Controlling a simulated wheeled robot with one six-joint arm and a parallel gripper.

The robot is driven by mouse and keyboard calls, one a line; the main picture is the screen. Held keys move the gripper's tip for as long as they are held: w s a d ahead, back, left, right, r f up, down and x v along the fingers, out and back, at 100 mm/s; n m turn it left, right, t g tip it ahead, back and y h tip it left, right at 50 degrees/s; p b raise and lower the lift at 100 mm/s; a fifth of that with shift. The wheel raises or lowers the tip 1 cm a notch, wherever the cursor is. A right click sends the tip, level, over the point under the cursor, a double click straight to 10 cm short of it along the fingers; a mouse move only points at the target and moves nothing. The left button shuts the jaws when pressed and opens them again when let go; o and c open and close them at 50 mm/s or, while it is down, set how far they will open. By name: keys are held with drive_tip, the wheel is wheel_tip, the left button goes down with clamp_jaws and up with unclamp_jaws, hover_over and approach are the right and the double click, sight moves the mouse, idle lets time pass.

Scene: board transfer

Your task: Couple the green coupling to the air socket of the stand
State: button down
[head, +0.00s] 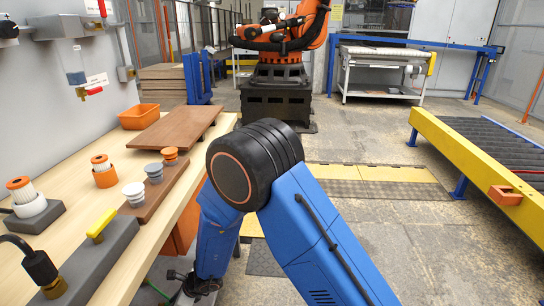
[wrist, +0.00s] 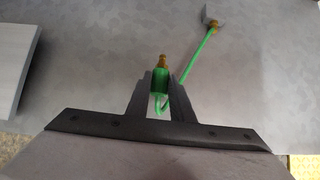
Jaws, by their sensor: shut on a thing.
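The green coupling (wrist: 160,80) shows in the wrist view, with a brass tip pointing up in the picture. My gripper (wrist: 160,77) is shut on it, one dark finger on each side. A green hose (wrist: 200,60) curves from below the coupling and runs to a small grey fitting (wrist: 212,17) with a brass-coloured end at the top right. The coupling's tip is clear of any other thing in the picture. I cannot make out the stand's air socket in either view. In the head view my arm hides part of the scene, and the coupling cannot be made out.
A wooden bench (head: 120,245) on the left carries a brown board (head: 174,128), an orange bin (head: 139,116) and several capped parts. A yellow-edged roller conveyor (head: 455,148) stands at the right. A pale grey block (wrist: 14,65) is at the wrist view's left edge. Floor between is open.

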drive_tip(key=w+d+r+m+t+h, duration=0.1)
drive_tip(key=w+d+r+m+t, duration=0.2)
drive_tip(key=w+d, duration=1.05)
drive_tip(key=w+d+r+m+t+h, duration=0.1)
drive_tip(key=w+d+r+m, duration=0.35)
drive_tip(key=w+d, duration=0.9)
drive_tip(key=w+d+r+m+h, duration=0.1)
drive_tip(key=w+d+r+m, duration=0.1)
drive_tip(key=d, duration=1)
drive_tip(key=w+d+r+m+t+h, duration=0.1)
drive_tip(key=w+d+r+m, duration=0.1)
drive_tip(key=d, duration=1)
drive_tip(key=w+d+r+m+t+h, duration=0.1)
drive_tip(key=w+d+r, duration=0.3)
drive_tip(key=d, duration=0.8)
drive_tip(key=shift+r+m, duration=0.3)
drive_tip(key=shift+m, duration=0.15)
drive_tip(key=shift+d, duration=0.15)
